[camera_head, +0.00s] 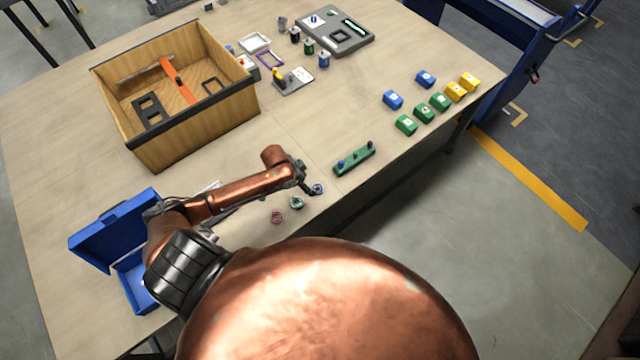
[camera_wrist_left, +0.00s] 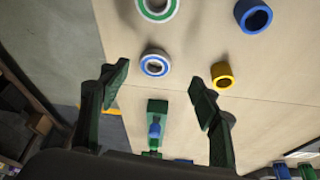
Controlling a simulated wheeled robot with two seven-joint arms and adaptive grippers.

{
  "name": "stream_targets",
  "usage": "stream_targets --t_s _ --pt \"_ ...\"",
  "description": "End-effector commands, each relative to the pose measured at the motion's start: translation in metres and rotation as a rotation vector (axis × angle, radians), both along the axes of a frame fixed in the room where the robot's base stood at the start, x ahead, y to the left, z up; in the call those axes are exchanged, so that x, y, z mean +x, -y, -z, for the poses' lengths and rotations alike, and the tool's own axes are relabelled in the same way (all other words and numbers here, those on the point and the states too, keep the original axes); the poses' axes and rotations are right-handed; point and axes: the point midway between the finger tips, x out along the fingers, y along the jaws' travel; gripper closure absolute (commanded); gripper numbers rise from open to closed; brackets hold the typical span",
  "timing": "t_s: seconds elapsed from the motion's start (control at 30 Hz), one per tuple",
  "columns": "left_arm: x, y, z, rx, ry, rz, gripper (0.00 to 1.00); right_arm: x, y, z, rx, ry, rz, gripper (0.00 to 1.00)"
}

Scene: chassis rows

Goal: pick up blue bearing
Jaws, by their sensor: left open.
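The blue bearing (camera_head: 318,188) is a small blue and white ring lying on the table near its front edge, the farthest right of three small rings in the head view. In the left wrist view the blue bearing (camera_wrist_left: 145,66) lies just beyond the fingertips, between their lines. My left gripper (camera_head: 307,186) is close beside it in the head view. In the left wrist view my left gripper (camera_wrist_left: 159,80) has its fingers spread with nothing between them. I cannot tell its exact height above the table. My right gripper is not in view.
A green bearing (camera_head: 297,203) and a red bearing (camera_head: 277,217) lie nearby. A green strip with pegs (camera_head: 354,160) lies to the right. A blue ring (camera_wrist_left: 241,14) and a yellow ring (camera_wrist_left: 216,79) show in the wrist view. A wooden box (camera_head: 205,117) stands behind; bare table separates it from the strip.

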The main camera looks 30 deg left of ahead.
Motion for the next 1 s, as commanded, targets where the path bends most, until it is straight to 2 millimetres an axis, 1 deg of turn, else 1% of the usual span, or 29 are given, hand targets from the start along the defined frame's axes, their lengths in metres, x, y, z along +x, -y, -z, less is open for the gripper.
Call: stream_targets --t_s 0.17,0.33,0.4,0.5,0.77,1.0 --pt "0.008 0.009 0.016 -0.003 0.001 0.003 0.43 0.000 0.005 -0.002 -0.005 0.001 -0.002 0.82" --pt "0.018 0.020 0.037 -0.002 0.001 0.004 0.43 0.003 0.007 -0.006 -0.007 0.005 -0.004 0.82" --pt "0.020 0.020 0.047 -0.001 -0.001 0.003 0.43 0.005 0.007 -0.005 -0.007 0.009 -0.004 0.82" --pt "0.023 0.021 0.054 0.000 0.002 0.003 0.43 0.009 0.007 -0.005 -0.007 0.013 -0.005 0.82" --pt "0.023 0.021 0.055 0.000 0.003 0.004 0.43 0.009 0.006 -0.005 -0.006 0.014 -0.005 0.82" --pt "0.023 0.020 0.055 0.000 0.002 0.003 0.60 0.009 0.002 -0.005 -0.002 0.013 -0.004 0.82"
